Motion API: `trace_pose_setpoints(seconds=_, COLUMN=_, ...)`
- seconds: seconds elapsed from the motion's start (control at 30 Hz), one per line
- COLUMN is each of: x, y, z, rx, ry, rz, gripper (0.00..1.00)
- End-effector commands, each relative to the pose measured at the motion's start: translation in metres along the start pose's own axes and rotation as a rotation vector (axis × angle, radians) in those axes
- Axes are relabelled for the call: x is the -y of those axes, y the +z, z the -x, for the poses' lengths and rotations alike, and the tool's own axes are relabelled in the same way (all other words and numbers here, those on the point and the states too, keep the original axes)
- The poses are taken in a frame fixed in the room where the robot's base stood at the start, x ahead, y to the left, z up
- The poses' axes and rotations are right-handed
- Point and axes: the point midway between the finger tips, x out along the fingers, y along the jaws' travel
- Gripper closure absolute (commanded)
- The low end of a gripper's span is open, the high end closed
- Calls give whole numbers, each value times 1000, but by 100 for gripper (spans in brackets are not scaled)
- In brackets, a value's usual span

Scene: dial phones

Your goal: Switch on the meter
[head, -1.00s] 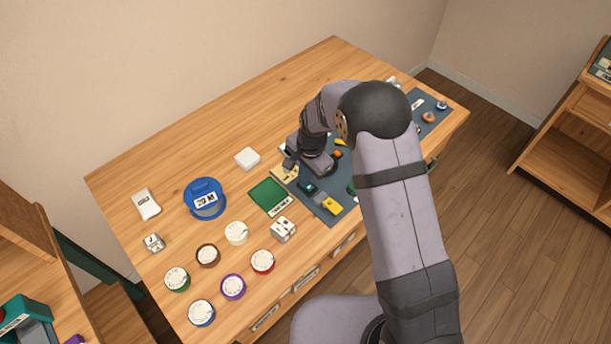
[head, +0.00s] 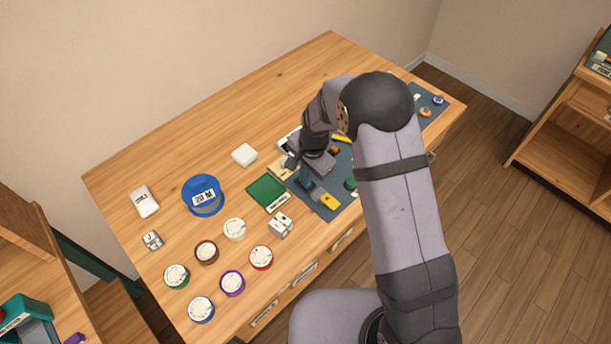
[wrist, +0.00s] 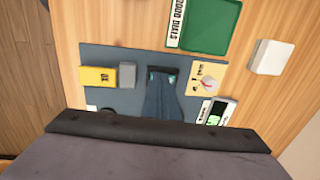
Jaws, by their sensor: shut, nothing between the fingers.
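A small pale device with a dark face and a lit green patch (wrist: 220,112), seemingly the meter, sits at the mat's edge in the wrist view; my wrist partly hides it. It also shows in the head view (head: 289,142) beside my arm. My gripper (wrist: 162,76) is shut and empty, over the dark mat between the card and a grey block (wrist: 127,75). Teal bits show at its tips, probably a teal object mostly hidden beneath. Contact cannot be told.
The slate mat (wrist: 100,55) also bears a yellow block (wrist: 97,76). A green tray (wrist: 212,25) and a white box (wrist: 271,57) lie beside it. Several round dials, a blue dial phone (head: 204,196) and a white two-part block (head: 281,224) stand to the left.

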Motion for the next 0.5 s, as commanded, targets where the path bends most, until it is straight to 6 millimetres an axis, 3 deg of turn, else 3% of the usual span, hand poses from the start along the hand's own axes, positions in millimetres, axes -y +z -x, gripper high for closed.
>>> trace_pose_setpoints(seconds=0.5, x=-1, y=0, z=54, rx=-3, ry=-5, rz=0, gripper=100)
